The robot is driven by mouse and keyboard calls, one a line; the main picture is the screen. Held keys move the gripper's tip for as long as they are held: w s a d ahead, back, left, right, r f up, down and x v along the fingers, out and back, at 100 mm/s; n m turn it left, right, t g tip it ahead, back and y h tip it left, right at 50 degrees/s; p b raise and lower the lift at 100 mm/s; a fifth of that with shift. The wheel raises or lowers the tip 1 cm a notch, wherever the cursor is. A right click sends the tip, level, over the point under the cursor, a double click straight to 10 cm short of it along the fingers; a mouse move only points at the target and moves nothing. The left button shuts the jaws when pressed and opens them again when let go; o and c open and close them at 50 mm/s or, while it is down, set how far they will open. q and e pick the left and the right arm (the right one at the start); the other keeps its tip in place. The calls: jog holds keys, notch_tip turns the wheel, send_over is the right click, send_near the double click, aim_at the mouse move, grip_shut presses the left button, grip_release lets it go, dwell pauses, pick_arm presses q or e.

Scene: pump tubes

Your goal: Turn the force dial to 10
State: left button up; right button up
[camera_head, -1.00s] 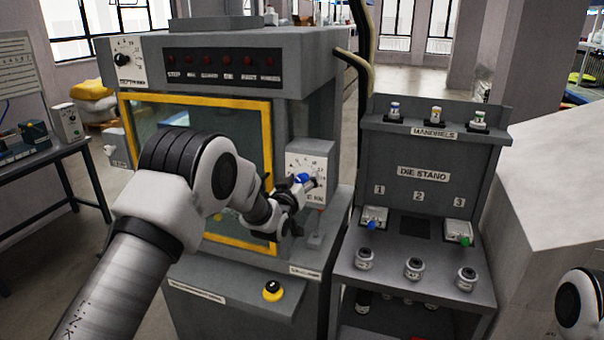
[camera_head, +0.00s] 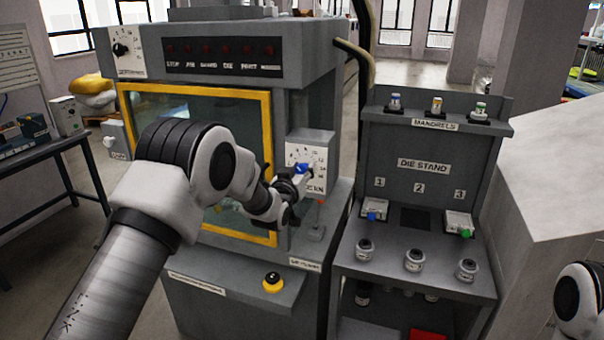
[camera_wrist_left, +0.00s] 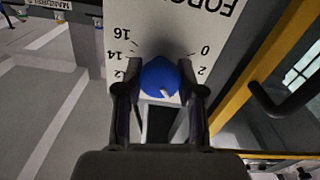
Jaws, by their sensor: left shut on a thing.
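The force dial's blue knob (camera_head: 302,169) sits on a white scale plate (camera_head: 318,150) on the grey box at the machine's right side. In the left wrist view the knob (camera_wrist_left: 160,78) lies between the two fingers of my left gripper (camera_wrist_left: 160,92), which is shut on it. The plate appears upside down there, with 16, 14 and 12 on the left and 0 and 2 on the right. A small white mark on the knob is turned toward the gripper's palm. In the head view my left gripper (camera_head: 300,182) partly covers the dial. My right gripper is out of view.
A yellow-framed window (camera_head: 270,130) is left of the dial, behind my left arm. A yellow-based button (camera_head: 272,282) is on the ledge below. The die stand (camera_head: 420,200) with small parts is to the right. Another dial (camera_head: 120,48) is at upper left.

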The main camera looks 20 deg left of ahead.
pick_arm(q)
jog(key=m+b, duration=0.6)
jog(key=shift+d+f+m+b, duration=0.1)
jog(key=shift+f+m+b, duration=0.2)
jog(key=shift+b, duration=0.1)
jog(key=m+b, duration=0.3)
jog(key=shift+m, duration=0.3)
jog(key=shift+r+m+b, duration=0.15)
jog(key=shift+m+b, duration=0.75)
jog(key=shift+m, duration=0.7)
jog(key=o, duration=1.1)
jog(key=shift+d, duration=0.1)
jog(key=shift+o, duration=0.2)
jog(key=s, duration=1.2)
jog(key=shift+a, duration=0.2)
